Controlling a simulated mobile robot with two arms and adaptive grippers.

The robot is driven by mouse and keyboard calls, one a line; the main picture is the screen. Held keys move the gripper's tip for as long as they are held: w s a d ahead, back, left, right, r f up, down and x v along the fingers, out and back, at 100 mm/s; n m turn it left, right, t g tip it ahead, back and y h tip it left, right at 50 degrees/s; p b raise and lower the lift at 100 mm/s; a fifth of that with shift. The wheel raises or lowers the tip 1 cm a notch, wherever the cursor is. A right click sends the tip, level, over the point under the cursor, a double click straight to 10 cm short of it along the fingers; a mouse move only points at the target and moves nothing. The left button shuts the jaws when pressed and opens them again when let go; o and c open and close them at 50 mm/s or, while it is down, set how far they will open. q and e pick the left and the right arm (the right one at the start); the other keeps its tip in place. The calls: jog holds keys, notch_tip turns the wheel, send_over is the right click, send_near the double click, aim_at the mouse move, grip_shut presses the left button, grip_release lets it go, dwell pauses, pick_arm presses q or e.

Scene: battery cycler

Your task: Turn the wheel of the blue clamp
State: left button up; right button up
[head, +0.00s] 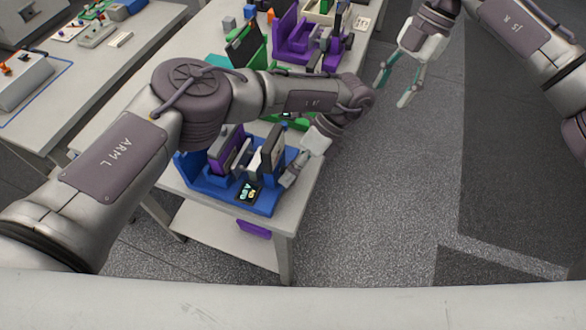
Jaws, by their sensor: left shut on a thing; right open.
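The blue clamp (205,186) sits at the near end of the bench, with an upright purple plate, an upright dark plate and a small lit display on its base. Its wheel is hidden or too small to make out behind my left gripper. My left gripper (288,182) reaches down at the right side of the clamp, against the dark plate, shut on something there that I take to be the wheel. My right gripper (393,92) is open and empty, over the floor to the right of the bench.
A green clamp (247,45) and a purple clamp (290,36) stand farther along the same bench (290,220). My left arm crosses over the bench and hides part of the green one. Another table (60,70) with devices stands at the left. The floor (380,200) at the right is clear.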

pick_arm(q)
jog(key=o, duration=1.2)
jog(key=shift+r, duration=0.1)
notch_tip(320, 180, up, 10)
jog(key=shift+f, duration=0.1)
